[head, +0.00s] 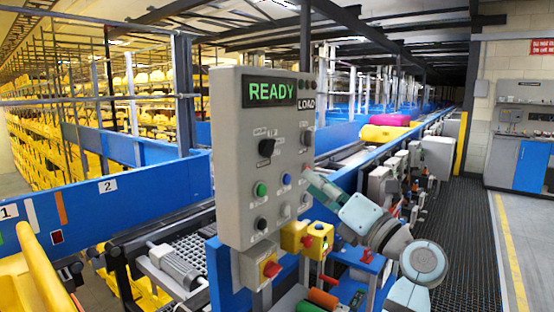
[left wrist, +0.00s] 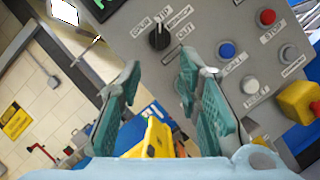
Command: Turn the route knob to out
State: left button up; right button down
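The grey control panel (head: 237,172) stands upright at the centre of the head view, with a lit READY display. My left gripper (head: 316,181) is at the panel's right side, below the knob. In the left wrist view its teal fingers (left wrist: 160,88) are apart, with nothing held; the knob lies beyond them, apparently untouched. My right gripper is not in view.
Another black knob (head: 266,147) and a blue button (head: 287,179) are on the panel; the blue button (left wrist: 227,50) is close to the fingers in the wrist view. Yellow boxes (head: 318,240) stick out below. A blue-sided conveyor (head: 345,178) runs behind.

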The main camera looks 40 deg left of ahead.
aim_at(273, 150)
pick_arm(q)
jog(key=p+x, duration=0.2)
jog(key=x, duration=1.1)
jog(key=shift+a, duration=0.45)
jog(key=shift+c, duration=0.2)
grip_shut()
